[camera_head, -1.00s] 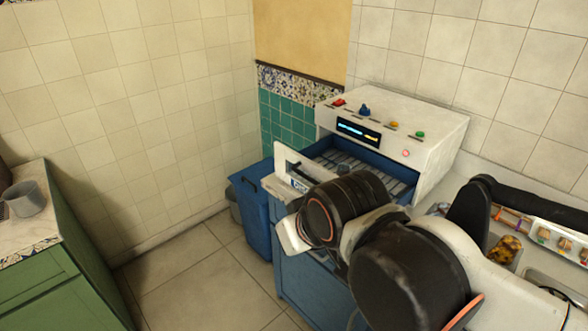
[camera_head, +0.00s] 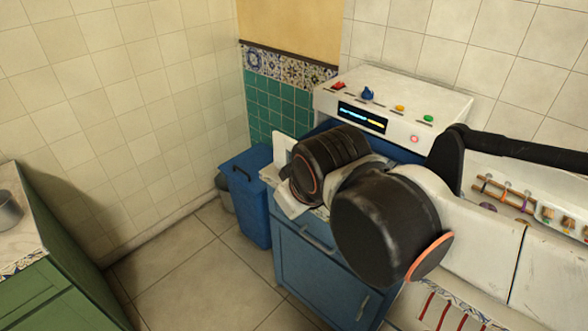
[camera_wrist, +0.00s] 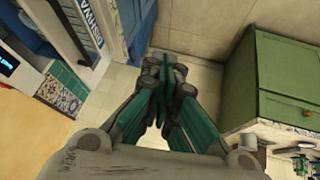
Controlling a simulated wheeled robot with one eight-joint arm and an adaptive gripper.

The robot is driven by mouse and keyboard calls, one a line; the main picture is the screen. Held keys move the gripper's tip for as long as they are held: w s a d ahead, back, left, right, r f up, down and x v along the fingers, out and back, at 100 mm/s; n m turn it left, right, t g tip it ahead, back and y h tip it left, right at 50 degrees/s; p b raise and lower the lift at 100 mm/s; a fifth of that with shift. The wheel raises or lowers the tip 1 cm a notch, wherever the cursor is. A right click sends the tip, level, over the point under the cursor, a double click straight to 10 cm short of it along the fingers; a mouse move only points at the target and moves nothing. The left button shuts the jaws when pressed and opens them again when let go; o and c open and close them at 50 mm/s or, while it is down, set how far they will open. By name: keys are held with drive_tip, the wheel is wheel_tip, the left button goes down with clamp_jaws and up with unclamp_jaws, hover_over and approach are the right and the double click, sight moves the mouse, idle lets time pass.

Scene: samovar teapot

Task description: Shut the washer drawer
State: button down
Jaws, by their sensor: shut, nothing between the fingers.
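The washer (camera_head: 455,98) is a white machine with a display and coloured knobs, standing on a blue cabinet. Its drawer is out toward the front left; the white drawer front (camera_head: 281,148) shows beside my arm, which hides most of the drawer. In the wrist view the drawer front (camera_wrist: 88,22) with dark lettering is at the upper left. My gripper (camera_wrist: 167,72) has teal fingers closed together at the tips, with nothing held. It appears apart from the drawer front, to its right in the wrist view. The head view hides the fingers behind my arm.
A blue bin (camera_head: 252,205) stands on the floor left of the washer's cabinet (camera_head: 318,268). A green cabinet (camera_head: 55,275) with a grey pot (camera_head: 8,210) is at the left. Open tiled floor (camera_head: 190,275) lies between them. A counter is at the right.

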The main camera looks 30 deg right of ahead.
drive_tip(key=w+d+f+n+g+h+p, duration=0.15)
drive_tip(key=w+f+n+h, duration=0.25)
drive_tip(key=w+n, duration=0.6)
drive_tip(key=w+d+f+n+g+h+p, duration=0.1)
drive_tip(key=w+f+n+g+h+p, duration=0.2)
drive_tip(key=w+n, duration=0.7)
drive_tip(key=shift+t+h, duration=0.55)
drive_tip(key=shift+h, duration=0.15)
drive_tip(key=shift+w+d+r+b+x, duration=0.1)
drive_tip(key=shift+d+r+b+x, duration=0.45)
drive_tip(key=shift+x, duration=1.75)
drive_tip(key=shift+w+a+r+b+x, duration=0.15)
drive_tip(key=shift+b+x, duration=0.75)
drive_tip(key=shift+x, duration=1.35)
drive_tip(key=shift+w+d+r+b+x, duration=0.1)
drive_tip(key=shift+d+r+b+x, duration=0.45)
drive_tip(key=shift+x, duration=1.75)
drive_tip(key=shift+a+f, duration=0.2)
drive_tip(key=shift+f, duration=0.15)
drive_tip(key=w+d, duration=0.2)
drive_tip(key=d, duration=0.4)
drive_tip(key=w+d, duration=0.2)
drive_tip(key=d, duration=0.4)
drive_tip(key=w+d, duration=0.3)
drive_tip(key=d, duration=0.4)
drive_tip(key=shift+b, duration=0.35)
drive_tip(key=shift+d, duration=0.15)
drive_tip(key=shift+w, duration=0.1)
